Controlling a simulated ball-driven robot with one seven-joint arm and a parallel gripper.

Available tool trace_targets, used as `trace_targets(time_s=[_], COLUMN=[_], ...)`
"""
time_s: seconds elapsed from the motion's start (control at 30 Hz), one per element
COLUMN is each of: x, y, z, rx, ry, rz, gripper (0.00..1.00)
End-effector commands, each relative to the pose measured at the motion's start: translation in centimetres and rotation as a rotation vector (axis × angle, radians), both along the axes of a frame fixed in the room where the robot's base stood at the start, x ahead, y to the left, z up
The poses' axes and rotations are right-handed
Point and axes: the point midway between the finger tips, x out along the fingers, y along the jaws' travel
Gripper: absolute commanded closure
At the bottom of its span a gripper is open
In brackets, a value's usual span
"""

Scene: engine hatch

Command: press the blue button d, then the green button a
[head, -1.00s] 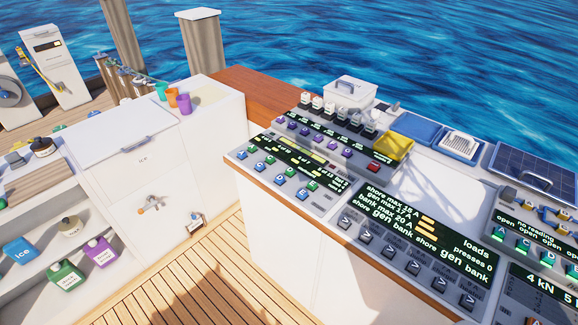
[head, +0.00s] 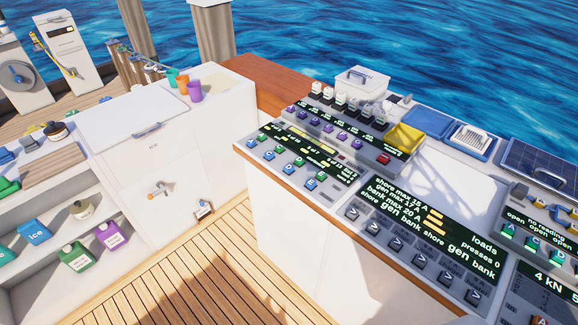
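A slanted panel (head: 335,195) on the left part of the console bears small blue and green buttons in two rows under a dark display. A blue button (head: 251,144) is at its left end, and another blue button (head: 309,184) is near its right end. A green button (head: 263,137) is at the back left, and another green button (head: 322,174) is at the right. Their letters are too small to read surely, so I cannot tell which are d and a. My gripper is not in view.
Further right, a loads display (head: 430,225) has grey V keys below it. Green lettered keys (head: 508,231) stand at the right edge. A yellow tray (head: 404,138) and a white box (head: 362,80) sit behind. Wooden deck (head: 215,265) is clear in front of the console.

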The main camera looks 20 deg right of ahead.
Motion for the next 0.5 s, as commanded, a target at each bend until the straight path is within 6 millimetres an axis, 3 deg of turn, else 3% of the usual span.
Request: trace_targets(time_s=[0.4, 0.5], x=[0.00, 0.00], y=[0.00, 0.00], z=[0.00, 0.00], rx=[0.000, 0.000], ry=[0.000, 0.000], rz=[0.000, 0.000], gripper=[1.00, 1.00])
